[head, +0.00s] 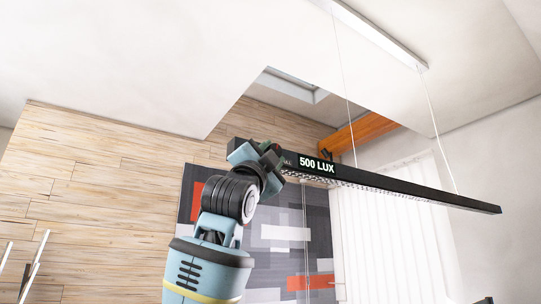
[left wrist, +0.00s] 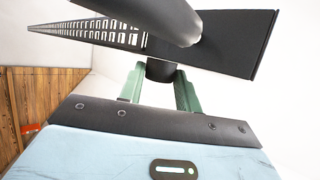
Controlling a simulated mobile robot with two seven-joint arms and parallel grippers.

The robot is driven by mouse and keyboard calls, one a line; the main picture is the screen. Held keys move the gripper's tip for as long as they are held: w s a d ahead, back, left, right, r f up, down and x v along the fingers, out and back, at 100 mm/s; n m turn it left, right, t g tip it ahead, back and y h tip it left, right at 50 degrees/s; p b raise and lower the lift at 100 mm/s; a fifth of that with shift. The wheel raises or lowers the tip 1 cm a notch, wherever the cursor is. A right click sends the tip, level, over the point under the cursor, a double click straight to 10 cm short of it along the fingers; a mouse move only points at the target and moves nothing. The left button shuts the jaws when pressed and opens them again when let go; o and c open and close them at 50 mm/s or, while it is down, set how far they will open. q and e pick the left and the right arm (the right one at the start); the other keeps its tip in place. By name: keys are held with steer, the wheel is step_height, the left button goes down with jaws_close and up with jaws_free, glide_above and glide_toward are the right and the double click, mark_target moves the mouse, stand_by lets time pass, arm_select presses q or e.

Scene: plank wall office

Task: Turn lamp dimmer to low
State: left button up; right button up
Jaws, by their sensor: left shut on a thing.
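The lamp (head: 430,196) is a long black bar hung on thin wires from the ceiling. Its display (head: 317,166) reads 500 LUX in green-white letters. My left gripper (head: 268,150) is raised to the lamp's left end, beside the display. In the left wrist view its green fingers (left wrist: 160,88) are closed around a dark round dimmer knob (left wrist: 160,71) under the lamp (left wrist: 243,45). The knob's setting marks cannot be read, and in the head view the gripper hides the knob. My right gripper is not in view.
A white ceiling rail (head: 375,35) carries the suspension wires. A patterned grey and red panel (head: 290,233) and white vertical blinds (head: 395,235) are behind the lamp. A plank wall (head: 95,190) fills the left. The air below the lamp bar's right part looks clear.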

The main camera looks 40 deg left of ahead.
arm_select(q)
steer(key=o, duration=1)
steer(key=shift+c, duration=0.2)
steer(key=a+v, duration=0.1)
steer(key=v, duration=0.6)
steer(key=shift+s+d+f+b, duration=0.25)
steer(key=shift+d+b, duration=0.2)
